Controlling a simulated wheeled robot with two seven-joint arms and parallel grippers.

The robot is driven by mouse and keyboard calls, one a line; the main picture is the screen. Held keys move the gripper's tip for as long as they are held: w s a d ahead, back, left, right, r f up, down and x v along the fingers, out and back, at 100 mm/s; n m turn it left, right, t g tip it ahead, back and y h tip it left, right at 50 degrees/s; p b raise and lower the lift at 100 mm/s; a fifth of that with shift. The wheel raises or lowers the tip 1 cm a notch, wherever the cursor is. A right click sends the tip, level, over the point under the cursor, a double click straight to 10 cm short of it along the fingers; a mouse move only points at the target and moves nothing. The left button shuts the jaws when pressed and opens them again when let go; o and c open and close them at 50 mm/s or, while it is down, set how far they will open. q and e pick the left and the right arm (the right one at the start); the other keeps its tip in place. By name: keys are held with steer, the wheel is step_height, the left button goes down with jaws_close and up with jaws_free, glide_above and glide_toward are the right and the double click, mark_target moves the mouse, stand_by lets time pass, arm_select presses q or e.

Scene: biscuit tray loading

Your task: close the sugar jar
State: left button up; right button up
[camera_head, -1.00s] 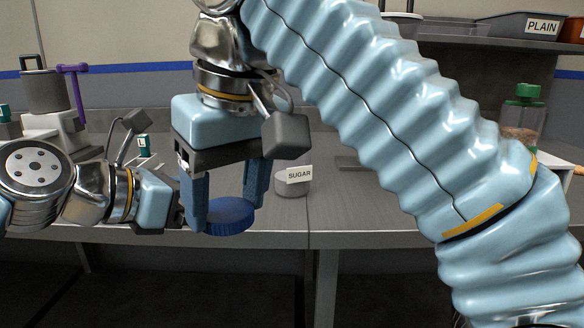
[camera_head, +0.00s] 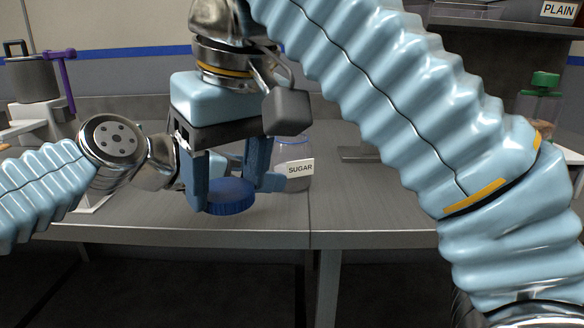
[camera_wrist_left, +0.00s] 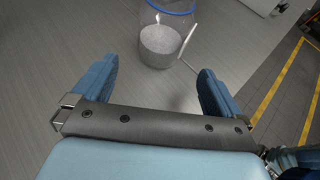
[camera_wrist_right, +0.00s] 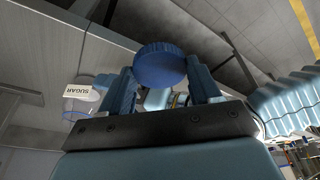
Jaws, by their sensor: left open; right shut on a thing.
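The sugar jar (camera_head: 293,152) is clear, with a white SUGAR label, and stands upright on the counter. In the left wrist view the jar (camera_wrist_left: 160,42) is open at the top, with a blue rim and pale sugar inside. My right gripper (camera_head: 229,191) is shut on the round blue lid (camera_head: 231,208), held in front of and left of the jar. The lid also shows in the right wrist view (camera_wrist_right: 160,66). My left gripper (camera_wrist_left: 157,73) is open and empty, with the jar ahead between its fingers. In the head view it is mostly hidden behind my right gripper.
A grey pot (camera_head: 32,78) on a white stand and a purple-handled thing (camera_head: 66,82) are at the left. A green-lidded container (camera_head: 540,100) stands at the right. The counter (camera_head: 370,205) right of the jar is mostly clear.

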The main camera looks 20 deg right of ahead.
mark_target(278, 165)
arm_select(q)
steer(key=w+d, duration=0.2)
steer(key=d, duration=0.1)
steer(key=shift+d, duration=0.25)
arm_select(e)
steer(key=shift+r, duration=0.25)
arm_select(q)
steer(key=shift+d, duration=0.1)
steer(key=x, duration=0.5)
steer(key=shift+w+d+p, duration=0.25)
steer(key=shift+d+p, duration=0.05)
steer(key=shift+d, duration=0.05)
arm_select(e)
steer(key=shift+r, duration=0.15)
arm_select(q)
steer(key=c, duration=1.2)
steer(key=shift+c, duration=0.2)
steer(key=shift+r, duration=0.15)
arm_select(e)
steer(key=shift+r, duration=0.15)
